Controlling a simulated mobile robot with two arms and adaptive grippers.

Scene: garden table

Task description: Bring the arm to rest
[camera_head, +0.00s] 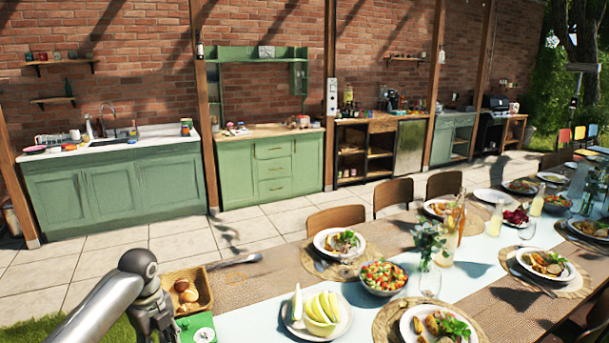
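My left arm comes in at the lower left, over the near left corner of the table (238,278). My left gripper (155,318) is dark and points down; its fingertips are cut off or hidden at the bottom edge. It is just left of a green object (197,328) with a pale round mark, and I cannot tell whether they touch. Whether the gripper is open, shut or holding anything does not show. My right gripper is not in view.
A wicker basket (172,277) with brown round items lies close beside the gripper. A serving spoon (236,261), a plate of melon slices (340,327) and a salad bowl (383,291) are farther right. Chairs line the far side. Paved floor is free towards the green cabinets (115,189).

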